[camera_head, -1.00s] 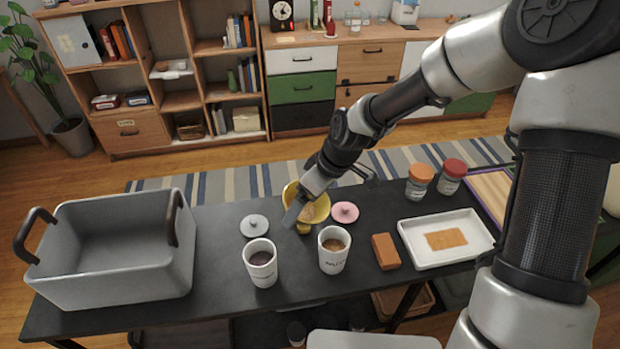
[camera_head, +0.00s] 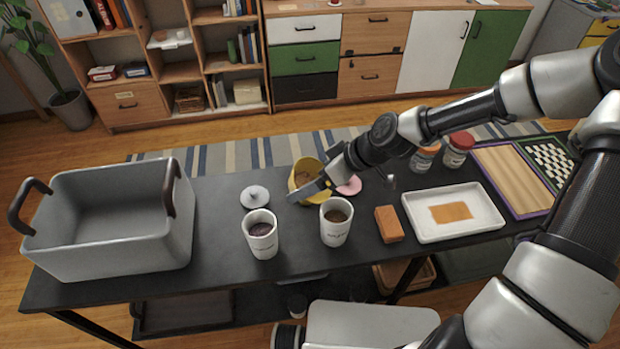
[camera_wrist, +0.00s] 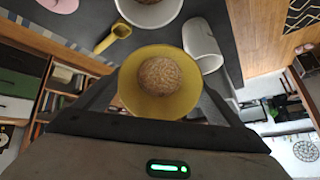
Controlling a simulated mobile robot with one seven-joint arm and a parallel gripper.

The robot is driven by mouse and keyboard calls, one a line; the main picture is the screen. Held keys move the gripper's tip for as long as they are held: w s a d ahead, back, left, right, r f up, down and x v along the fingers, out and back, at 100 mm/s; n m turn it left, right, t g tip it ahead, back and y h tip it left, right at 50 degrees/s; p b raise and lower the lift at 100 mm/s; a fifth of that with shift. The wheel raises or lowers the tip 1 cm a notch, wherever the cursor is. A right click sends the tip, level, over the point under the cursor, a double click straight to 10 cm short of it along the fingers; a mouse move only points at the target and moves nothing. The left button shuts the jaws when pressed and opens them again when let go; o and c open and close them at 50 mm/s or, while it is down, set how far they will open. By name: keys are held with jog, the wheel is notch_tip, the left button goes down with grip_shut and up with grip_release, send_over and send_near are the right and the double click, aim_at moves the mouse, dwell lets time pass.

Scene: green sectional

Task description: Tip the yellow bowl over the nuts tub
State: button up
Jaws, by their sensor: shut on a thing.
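My gripper (camera_head: 320,186) is shut on the yellow bowl (camera_head: 297,172) and holds it behind the two white tubs. The bowl is tilted in the head view. In the wrist view the yellow bowl (camera_wrist: 135,97) sits between my fingers with a brown heap inside. The right white tub (camera_head: 336,232) holds brown contents and looks like the nuts tub, though its label is too small to read surely. The left white tub (camera_head: 263,243) holds dark purplish contents. Both tubs stand upright and open, in front of the bowl.
A grey lid (camera_head: 255,197) and a pink lid (camera_head: 350,186) lie nearby. An orange block (camera_head: 389,224) and a white tray (camera_head: 420,232) are to the right, with two jars behind. A grey bin (camera_head: 110,250) stands left. The wrist view shows a yellow scoop (camera_wrist: 113,39).

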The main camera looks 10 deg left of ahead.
jog(key=shift+d+f+y+b, duration=0.25)
jog(key=shift+f+y+b, duration=0.15)
jog(key=shift+y+b, duration=0.2)
jog(key=y+b, duration=0.2)
jog(key=t+b, duration=0.1)
jog(key=shift+s+d+r+y, duration=0.15)
jog(key=shift+d+r+y, duration=0.1)
jog(key=shift+d+y, duration=0.15)
jog(key=y+b, duration=0.1)
jog(key=b, duration=0.1)
jog(key=d+t+y+b, duration=0.1)
jog(key=y+b, duration=0.1)
jog(key=b, duration=0.1)
jog(key=shift+s+d+r, duration=0.15)
jog(key=shift+s+r, duration=0.05)
jog(key=shift+r, duration=0.2)
jog(key=y+b, duration=0.1)
jog(key=b, duration=0.1)
jog(key=d+y+b, duration=0.1)
jog(key=b, duration=0.2)
jog(key=shift+s+d+r+t+y, duration=0.1)
jog(key=shift+s+r+t+y, duration=0.05)
jog(key=shift+t+y, duration=0.15)
jog(key=shift+b, duration=0.5)
